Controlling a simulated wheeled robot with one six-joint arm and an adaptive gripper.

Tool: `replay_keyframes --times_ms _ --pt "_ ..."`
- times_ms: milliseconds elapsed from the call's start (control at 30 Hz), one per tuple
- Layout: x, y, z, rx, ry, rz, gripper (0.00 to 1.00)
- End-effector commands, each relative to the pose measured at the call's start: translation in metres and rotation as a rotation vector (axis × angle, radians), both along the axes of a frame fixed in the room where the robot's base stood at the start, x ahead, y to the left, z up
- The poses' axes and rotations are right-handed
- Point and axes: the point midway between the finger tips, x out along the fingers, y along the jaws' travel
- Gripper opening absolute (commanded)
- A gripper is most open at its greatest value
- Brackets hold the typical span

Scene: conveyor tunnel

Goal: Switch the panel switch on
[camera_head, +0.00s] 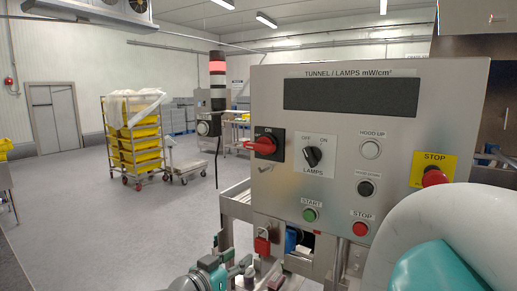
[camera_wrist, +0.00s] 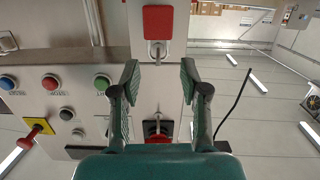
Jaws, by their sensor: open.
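The grey control panel (camera_head: 420,110) carries a red rotary switch (camera_head: 262,146) on a black plate marked ON at the top. Its red handle lies sideways, pointing left. A black LAMPS selector (camera_head: 312,157) marked OFF and ON sits to its right. My gripper (camera_head: 243,267) is low, below the panel's bottom left, near a red padlock (camera_head: 262,243). In the wrist view, upside down, my gripper (camera_wrist: 159,78) is open and empty. The red switch (camera_wrist: 157,132) shows between the finger bases and is partly hidden. The padlock (camera_wrist: 158,22) is beyond the fingertips.
Green START (camera_head: 310,214) and red STOP (camera_head: 360,229) buttons sit low on the panel. A red emergency stop (camera_head: 434,177) on yellow is at its right. My arm fills the lower right. A rack of yellow crates (camera_head: 137,145) stands far left.

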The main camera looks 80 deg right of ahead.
Motion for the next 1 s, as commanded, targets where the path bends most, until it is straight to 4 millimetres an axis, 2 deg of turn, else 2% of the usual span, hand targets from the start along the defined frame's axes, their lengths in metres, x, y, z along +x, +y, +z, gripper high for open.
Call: replay_keyframes --times_ms 167,500,800,1000 --pt "0.010 -0.002 0.039 0.033 0.189 0.036 0.44" --pt "0.020 -0.001 0.130 0.133 0.695 0.090 0.44" --pt "0.015 0.006 0.208 0.240 1.140 0.107 0.44" --pt "0.007 0.012 0.246 0.311 1.373 0.107 0.44"
